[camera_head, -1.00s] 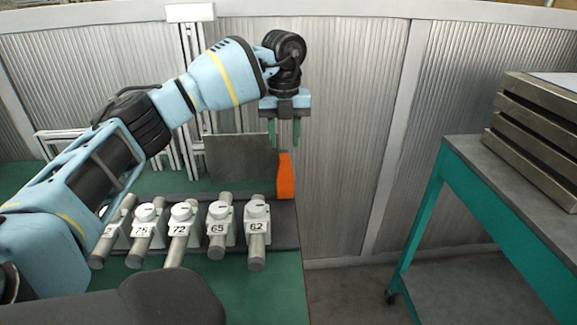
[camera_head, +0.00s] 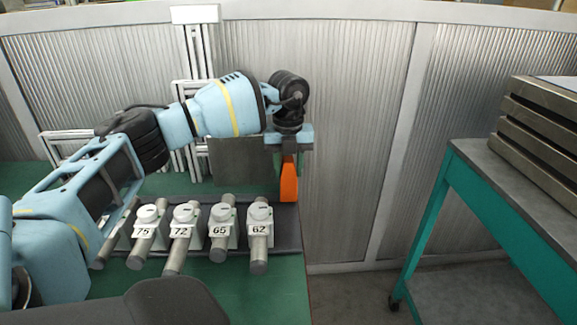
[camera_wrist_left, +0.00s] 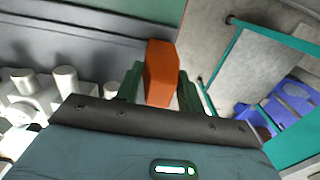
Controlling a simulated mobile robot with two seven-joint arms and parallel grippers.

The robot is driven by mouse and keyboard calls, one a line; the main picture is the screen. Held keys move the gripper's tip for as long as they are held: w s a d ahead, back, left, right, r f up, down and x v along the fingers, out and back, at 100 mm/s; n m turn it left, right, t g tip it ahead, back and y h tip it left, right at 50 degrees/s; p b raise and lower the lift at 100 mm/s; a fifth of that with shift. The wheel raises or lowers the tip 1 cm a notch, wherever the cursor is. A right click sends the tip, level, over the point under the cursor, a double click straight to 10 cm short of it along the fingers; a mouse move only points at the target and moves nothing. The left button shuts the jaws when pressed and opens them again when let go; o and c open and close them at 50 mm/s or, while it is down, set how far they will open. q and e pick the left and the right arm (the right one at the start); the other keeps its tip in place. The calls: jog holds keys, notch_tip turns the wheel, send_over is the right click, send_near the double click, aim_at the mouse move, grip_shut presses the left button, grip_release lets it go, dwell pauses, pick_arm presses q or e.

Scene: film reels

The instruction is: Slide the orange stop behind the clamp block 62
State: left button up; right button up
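The orange stop (camera_head: 289,184) stands upright at the right end of the dark rail, behind and to the right of the clamp block 62 (camera_head: 260,222). My left gripper (camera_head: 288,166) points down over the stop, with its two green fingers apart on either side of it. In the left wrist view the orange stop (camera_wrist_left: 161,72) sits between the open green fingers (camera_wrist_left: 158,92), nearer the right finger's side is hard to judge. I cannot see finger contact clearly. My right gripper is not in view.
Clamp blocks 65 (camera_head: 221,225), 72 (camera_head: 185,222) and 75 (camera_head: 148,223) stand in a row left of block 62 on the dark rail (camera_head: 289,228). A metal plate (camera_head: 238,158) stands behind them. A teal table (camera_head: 481,185) with stacked metal trays (camera_head: 540,130) is at the right.

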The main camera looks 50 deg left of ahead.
pick_arm(q)
jog(key=shift+c, duration=0.2)
grip_shut()
jog(key=shift+s+a+r+p, duration=0.1)
jog(key=shift+s+a+p, duration=0.3)
jog(key=shift+p, duration=0.1)
jog(key=s+a+p, duration=0.1)
jog(key=s, duration=0.1)
jog(key=s+a+p, duration=0.2)
jog(key=shift+s+a, duration=0.2)
jog(key=shift+o, duration=0.2)
grip_release()
